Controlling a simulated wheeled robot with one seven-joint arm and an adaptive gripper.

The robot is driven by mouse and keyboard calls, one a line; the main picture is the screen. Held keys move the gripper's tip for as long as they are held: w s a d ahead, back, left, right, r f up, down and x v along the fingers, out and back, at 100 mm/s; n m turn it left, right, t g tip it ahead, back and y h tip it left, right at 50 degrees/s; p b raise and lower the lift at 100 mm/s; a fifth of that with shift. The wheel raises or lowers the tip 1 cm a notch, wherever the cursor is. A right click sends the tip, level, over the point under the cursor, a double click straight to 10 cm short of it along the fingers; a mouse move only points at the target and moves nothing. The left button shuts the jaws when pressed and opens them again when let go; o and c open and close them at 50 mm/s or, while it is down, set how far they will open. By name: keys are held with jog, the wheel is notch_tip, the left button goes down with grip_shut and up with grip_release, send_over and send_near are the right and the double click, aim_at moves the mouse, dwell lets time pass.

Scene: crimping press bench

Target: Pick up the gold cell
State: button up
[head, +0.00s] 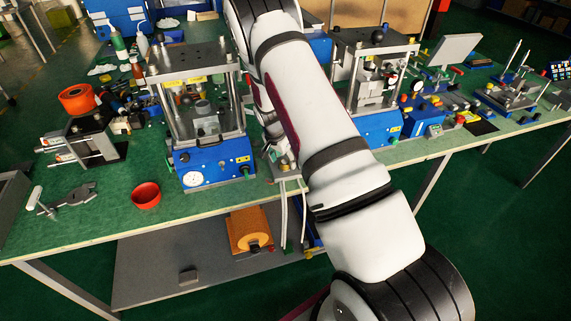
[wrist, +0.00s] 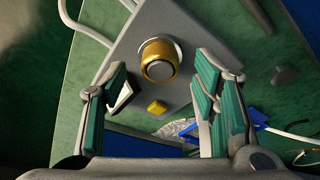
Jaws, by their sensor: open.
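The gold cell (wrist: 159,62) is a short shiny gold cylinder with a pale, silvery top. In the wrist view it sits in a round seat on a grey plate (wrist: 128,50). My gripper (wrist: 161,78) is open and empty, with one green-padded finger at the left and one at the right. The cell lies between the lines of the fingers, a little beyond the tips, and neither finger visibly touches it. In the head view my arm covers much of the middle of the bench, and I cannot make out the cell clearly there.
A press with a blue base (head: 213,165) stands left of my arm, and a red ring (head: 146,195) lies on the green bench.

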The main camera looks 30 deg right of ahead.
jog(key=shift+d+f, duration=0.15)
jog(key=shift+f, duration=0.25)
jog(key=c, duration=1.3)
jog(key=shift+w, duration=0.1)
